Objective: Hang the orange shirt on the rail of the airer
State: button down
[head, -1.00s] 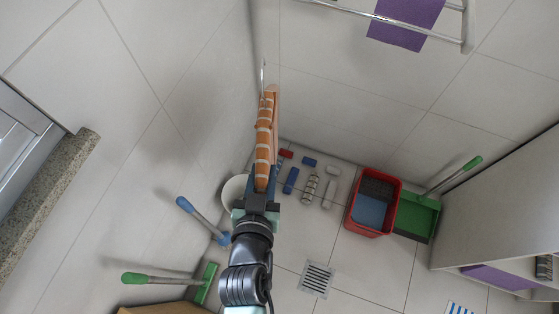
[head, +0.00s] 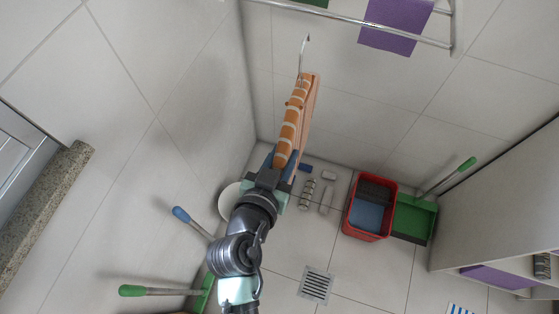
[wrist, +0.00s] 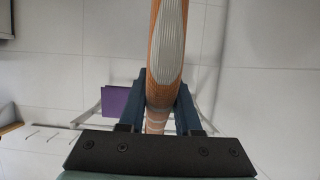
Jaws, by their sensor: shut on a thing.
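The orange shirt (head: 293,122) with pale stripes is folded edge-on to the head view, and a metal hanger hook (head: 304,55) rises from its far end. My gripper (head: 275,168) is shut on the near end of the shirt and holds it up in the air. In the wrist view the shirt (wrist: 158,100) runs between the two fingers (wrist: 160,105). The airer's rail (head: 330,17) crosses the top of the head view. The hook is below the rail in the picture and apart from it.
A purple cloth (head: 394,27) hangs on the airer at right; a green piece (head: 312,2) shows at the top edge. A red bin (head: 370,207), green dustpan (head: 413,216) and small items stand on the floor. A wall is close on the left.

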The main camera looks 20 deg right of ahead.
jog(key=shift+w+d+p, duration=0.2)
jog(key=shift+w+d, duration=0.95)
jog(key=shift+w, duration=0.55)
jog(key=shift+w+d+p, duration=0.15)
jog(key=shift+w+d, duration=1)
jog(key=shift+w, duration=0.55)
jog(key=shift+w+d+p, duration=0.2)
jog(key=shift+w+d, duration=0.95)
jog(key=shift+w, duration=0.55)
jog(key=shift+w+f, duration=0.15)
jog(key=shift+f, duration=0.05)
jog(key=shift+f+b, duration=1.2)
jog(key=shift+b, duration=0.3)
jog(key=c, duration=0.5)
grip_release()
jog(key=shift+f, duration=0.1)
